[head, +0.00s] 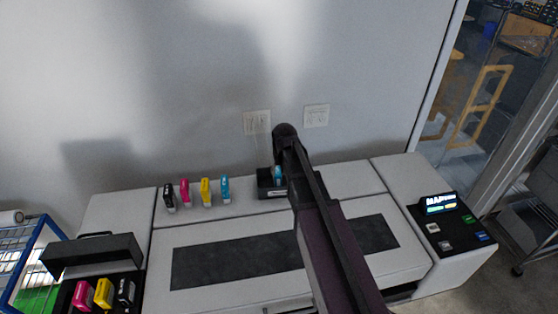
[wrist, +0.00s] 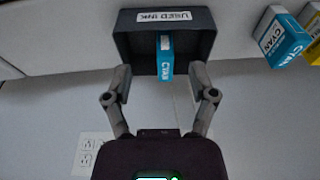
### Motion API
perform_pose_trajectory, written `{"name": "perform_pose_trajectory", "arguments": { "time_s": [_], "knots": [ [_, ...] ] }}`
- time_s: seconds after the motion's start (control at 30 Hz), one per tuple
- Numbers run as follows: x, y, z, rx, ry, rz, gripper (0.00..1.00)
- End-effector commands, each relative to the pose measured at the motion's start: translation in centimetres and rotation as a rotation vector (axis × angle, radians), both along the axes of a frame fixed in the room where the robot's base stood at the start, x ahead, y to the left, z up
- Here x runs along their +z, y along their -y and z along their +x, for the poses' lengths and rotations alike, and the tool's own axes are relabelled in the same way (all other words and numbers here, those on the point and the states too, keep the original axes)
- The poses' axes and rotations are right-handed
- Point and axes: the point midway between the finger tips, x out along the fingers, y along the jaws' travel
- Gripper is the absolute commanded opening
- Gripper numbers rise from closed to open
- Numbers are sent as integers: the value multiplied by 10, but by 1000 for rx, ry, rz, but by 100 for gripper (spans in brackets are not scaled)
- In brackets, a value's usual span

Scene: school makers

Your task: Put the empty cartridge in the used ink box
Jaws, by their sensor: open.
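The used ink box (head: 265,192) is a small dark open box on the back ledge of the printer. It also shows in the wrist view (wrist: 190,18), with its "USED INK" label upside down. A cyan cartridge (wrist: 166,56) is within the box's outline, its top showing above the rim in the head view (head: 277,173). Whether it rests on the box floor is unclear. My gripper (wrist: 160,74) is open, with one finger on each side of the cartridge and a gap on both sides. In the head view my arm hides the fingers.
Black (head: 169,196), magenta (head: 185,192), yellow (head: 206,192) and cyan (head: 225,190) cartridges stand left of the box. An open bay (head: 92,250) at the front left holds magenta, yellow and black cartridges. A control panel (head: 447,222) is at right. The wall rises close behind.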

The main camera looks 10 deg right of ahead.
Motion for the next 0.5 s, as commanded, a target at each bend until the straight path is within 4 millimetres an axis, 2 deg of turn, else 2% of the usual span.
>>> {"name": "perform_pose_trajectory", "arguments": {
  "time_s": [0.03,0.2,0.3,0.4,0.5],
  "knots": [
    [-1,1,-34,6,-22,0,74],
    [-3,2,-115,28,-105,2,74],
    [-3,2,-154,41,-148,4,74],
    [-4,3,-181,49,-180,7,74],
    [-4,3,-194,55,-196,7,74]
  ]
}}
